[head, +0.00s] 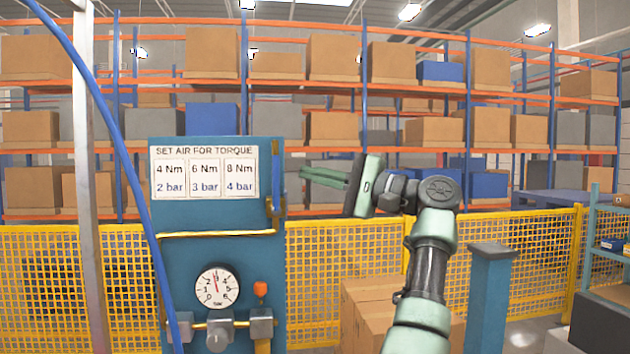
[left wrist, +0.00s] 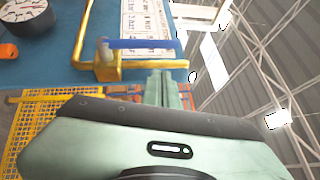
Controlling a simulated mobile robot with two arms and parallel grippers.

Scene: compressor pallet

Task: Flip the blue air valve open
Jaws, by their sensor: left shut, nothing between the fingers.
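The blue air valve lever (head: 276,172) stands upright at the right edge of the blue panel (head: 180,270), above a brass valve body (head: 272,210). In the left wrist view the lever (left wrist: 145,44) runs alongside a brass pipe stub from the valve body (left wrist: 106,68). My left gripper (head: 303,173) is shut and empty, its fingers pointing left toward the lever from its right side. In the left wrist view its fingertips (left wrist: 160,73) are close to the stub and lever; I cannot tell whether they touch. My right gripper is not in view.
The panel carries a torque chart (head: 204,172), a pressure gauge (head: 217,287) and an orange knob (head: 260,289). A blue hose (head: 125,150) crosses on the left. A yellow mesh fence (head: 350,260), a cardboard box (head: 365,310) and a blue post (head: 490,300) stand around.

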